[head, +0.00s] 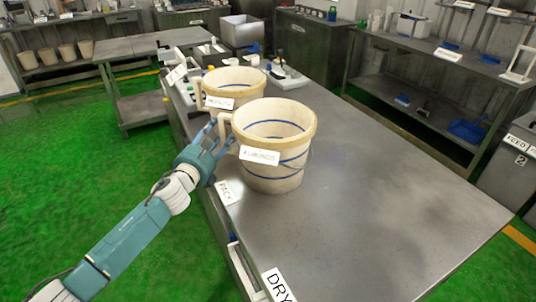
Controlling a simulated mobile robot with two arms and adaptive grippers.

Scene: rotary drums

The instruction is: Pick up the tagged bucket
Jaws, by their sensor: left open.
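Two cream buckets with tan rims stand on the metal table. The nearer bucket (274,177) has blue stripes and a white tag (259,155) on its front; the tag's writing is too small to read. The farther bucket (248,93) also carries a white tag (219,103) and is partly hidden behind the nearer one. My right gripper is not in view.
The metal table (370,190) is bare to the right and front of the buckets. Small items and a scale-like device (285,76) lie behind them. A shelf bench (420,85) stands at the right. Several smaller buckets (67,53) stand at the far left.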

